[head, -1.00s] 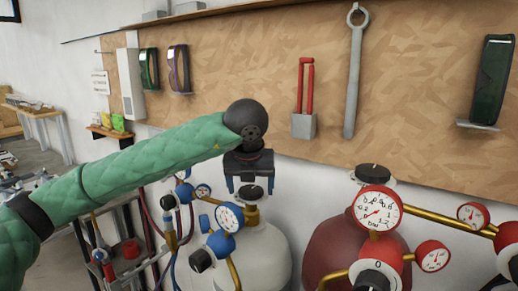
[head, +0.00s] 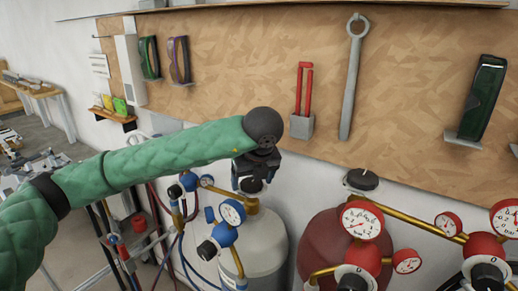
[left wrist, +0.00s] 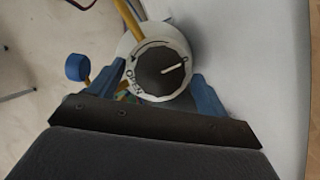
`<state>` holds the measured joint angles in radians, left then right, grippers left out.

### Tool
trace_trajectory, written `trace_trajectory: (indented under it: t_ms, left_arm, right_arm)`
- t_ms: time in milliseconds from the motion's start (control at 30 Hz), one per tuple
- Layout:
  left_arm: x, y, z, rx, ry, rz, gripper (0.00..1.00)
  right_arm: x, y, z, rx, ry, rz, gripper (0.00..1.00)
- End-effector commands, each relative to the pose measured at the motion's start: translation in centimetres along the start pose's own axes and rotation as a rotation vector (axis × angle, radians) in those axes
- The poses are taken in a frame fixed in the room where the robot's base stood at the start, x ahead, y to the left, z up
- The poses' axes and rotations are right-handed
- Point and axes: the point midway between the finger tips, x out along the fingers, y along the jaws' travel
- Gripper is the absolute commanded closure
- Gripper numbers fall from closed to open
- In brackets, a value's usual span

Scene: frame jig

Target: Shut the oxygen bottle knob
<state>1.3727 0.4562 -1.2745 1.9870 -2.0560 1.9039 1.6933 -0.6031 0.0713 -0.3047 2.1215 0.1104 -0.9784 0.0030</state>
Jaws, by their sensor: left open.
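The white-grey bottle (head: 262,245) with blue-rimmed gauges stands below my left arm. Its black top knob (head: 252,187) shows partly under my left gripper (head: 250,176). In the left wrist view the knob (left wrist: 160,70) is round, with a white pointer line and the word OPEN on its pale collar. The blue fingers of my left gripper (left wrist: 157,77) stand open, one on each side of the knob. I cannot tell whether they touch it. My right gripper is not in view.
A dark red bottle (head: 325,250) with red gauges (head: 362,220) and its own black top knob (head: 362,180) stands to the right. A cart with hoses (head: 130,240) is at left.

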Motion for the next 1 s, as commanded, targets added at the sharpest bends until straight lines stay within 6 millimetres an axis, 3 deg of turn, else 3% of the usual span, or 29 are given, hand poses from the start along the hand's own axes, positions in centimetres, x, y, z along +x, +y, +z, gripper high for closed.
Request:
trace_trajectory:
  t_ms: [200,600,667,1000]
  left_arm:
    - [-0.6,-0.1,0.2,-0.07,0.0,0.029,0.23]
    - [-0.4,-0.2,0.2,-0.172,0.0,0.071,0.23]
    - [-0.3,-0.3,0.0,-0.174,-0.002,0.07,0.23]
    - [-4.7,-0.6,0.0,-0.173,-0.003,0.069,0.23]
  right_arm:
    - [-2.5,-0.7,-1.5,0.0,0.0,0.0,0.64]
    - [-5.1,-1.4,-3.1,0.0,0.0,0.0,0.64]
    - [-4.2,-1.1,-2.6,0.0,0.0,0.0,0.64]
    - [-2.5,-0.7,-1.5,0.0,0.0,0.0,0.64]
